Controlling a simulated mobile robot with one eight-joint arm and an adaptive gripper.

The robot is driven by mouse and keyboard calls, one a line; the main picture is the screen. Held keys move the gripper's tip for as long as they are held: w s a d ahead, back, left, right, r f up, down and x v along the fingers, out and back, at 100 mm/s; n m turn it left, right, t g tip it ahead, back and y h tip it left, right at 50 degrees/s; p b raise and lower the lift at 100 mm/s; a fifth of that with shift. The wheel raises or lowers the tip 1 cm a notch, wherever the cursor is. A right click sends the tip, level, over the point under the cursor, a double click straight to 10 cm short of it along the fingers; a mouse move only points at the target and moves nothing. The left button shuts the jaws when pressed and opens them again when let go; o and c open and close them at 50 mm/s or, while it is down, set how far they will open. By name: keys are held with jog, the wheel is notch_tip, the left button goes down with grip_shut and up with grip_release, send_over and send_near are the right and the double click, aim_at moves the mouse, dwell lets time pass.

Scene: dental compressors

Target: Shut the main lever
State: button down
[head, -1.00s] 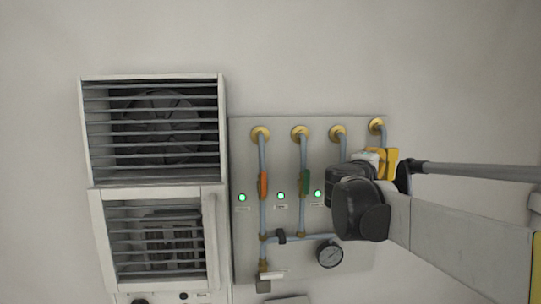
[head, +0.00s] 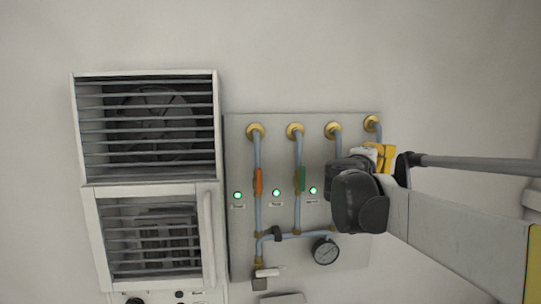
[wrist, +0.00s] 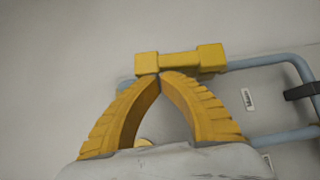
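A grey wall panel (head: 240,262) carries blue-grey pipes with brass fittings. An orange lever (head: 259,181) and a green lever (head: 300,179) lie along two upright pipes. A black lever (head: 278,234) sits on the lower cross pipe. My gripper (head: 380,156) is in front of the panel's right side, and my arm hides part of the panel there. In the wrist view my gripper's yellow fingertips (wrist: 160,80) meet, with nothing seen between them. A yellow fitting (wrist: 180,63) on a pipe lies just beyond the tips; contact is unclear.
A white slatted compressor cabinet (head: 88,186) stands left of the panel. A round gauge (head: 325,251) and several green lights (head: 276,193) are on the panel. A black part (wrist: 302,91) shows on a pipe at right in the wrist view. Bare wall lies above.

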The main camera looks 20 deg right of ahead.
aim_at(392, 152)
jog(key=shift+s+d+r+b, duration=0.1)
jog(key=shift+s+d+b, duration=0.1)
jog(key=shift+d, duration=0.3)
jog(key=shift+s+d+r+b, duration=0.1)
jog(key=shift+d+b, duration=0.1)
jog(key=shift+d, duration=0.25)
jog(key=shift+s+d, duration=0.25)
jog(key=shift+d, duration=0.95)
jog(key=s+d+f+m+g+y+b, duration=0.1)
jog(key=d+f+m+y+b, duration=0.1)
jog(key=d+f+m+y, duration=0.1)
jog(key=shift+d+f, duration=0.55)
jog(key=shift+d, duration=0.3)
jog(key=shift+s+f+g, duration=0.1)
jog(key=shift+f+g, duration=0.05)
jog(key=shift+g, duration=0.15)
